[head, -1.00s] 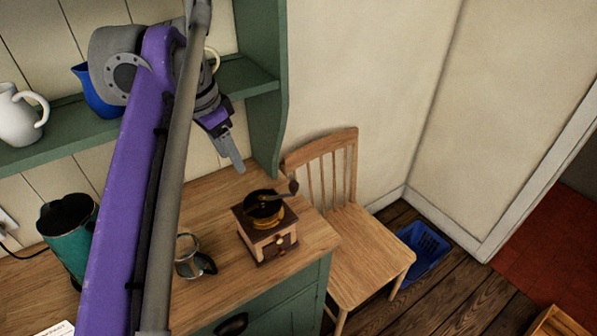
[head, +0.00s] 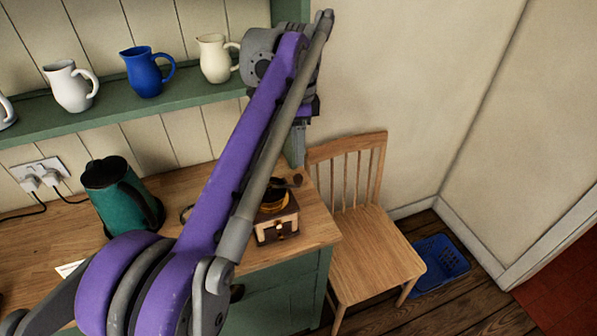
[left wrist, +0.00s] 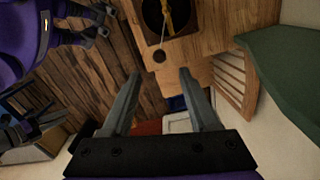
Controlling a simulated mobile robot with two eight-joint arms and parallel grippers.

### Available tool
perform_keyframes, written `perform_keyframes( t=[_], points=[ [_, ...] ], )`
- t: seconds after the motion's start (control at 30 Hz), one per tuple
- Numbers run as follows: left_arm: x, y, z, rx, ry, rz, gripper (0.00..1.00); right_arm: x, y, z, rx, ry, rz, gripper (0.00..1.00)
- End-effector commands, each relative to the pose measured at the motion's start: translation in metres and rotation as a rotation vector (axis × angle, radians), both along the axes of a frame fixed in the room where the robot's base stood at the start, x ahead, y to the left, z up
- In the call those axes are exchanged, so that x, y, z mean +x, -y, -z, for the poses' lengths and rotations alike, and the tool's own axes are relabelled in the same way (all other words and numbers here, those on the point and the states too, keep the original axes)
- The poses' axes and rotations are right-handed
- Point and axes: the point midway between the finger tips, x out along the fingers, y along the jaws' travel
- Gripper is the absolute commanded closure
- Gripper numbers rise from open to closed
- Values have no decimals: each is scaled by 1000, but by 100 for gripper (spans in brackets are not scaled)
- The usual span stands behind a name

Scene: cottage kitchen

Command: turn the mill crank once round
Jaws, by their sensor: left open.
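The mill (head: 277,230) is a small wooden box with a drawer, standing near the right end of the wooden counter. My arm hides part of its top. Its dark crank ends in a round brown knob (head: 297,180). My left gripper (head: 299,160) is open and points down just above the knob, apparently not touching it. In the left wrist view the mill (left wrist: 150,28) is at the top, and the knob (left wrist: 158,56) lies just beyond and between the spread fingertips (left wrist: 160,74). A dark and purple part of mine (left wrist: 95,25), possibly my right gripper, shows small at the upper left.
A teal kettle (head: 115,200) stands on the counter to the left. A green shelf (head: 110,113) with several jugs runs above.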

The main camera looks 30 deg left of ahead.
Motion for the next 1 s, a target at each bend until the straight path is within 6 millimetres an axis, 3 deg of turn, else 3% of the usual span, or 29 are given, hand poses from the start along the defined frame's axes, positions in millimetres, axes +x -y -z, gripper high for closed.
perform_keyframes(
  t=[0.2, 0.4, 0.8, 0.83, 1.0],
  points=[
    [-1, 0, 45, -1, -1, 0, 40, -4, 0, 9, 0, -8, 0, 45],
    [0, 0, 71, 0, 0, -1, 40, -5, 0, 11, 0, -10, 0, 45],
    [0, 0, 80, -1, 1, -1, 40, -5, 0, 12, 0, -10, 0, 45],
    [0, 0, 80, -1, 1, -1, 42, -5, 0, 12, 0, -10, 0, 45],
    [0, 0, 80, -1, 1, -1, 72, -6, 0, 12, 0, -11, 0, 45]
  ],
)
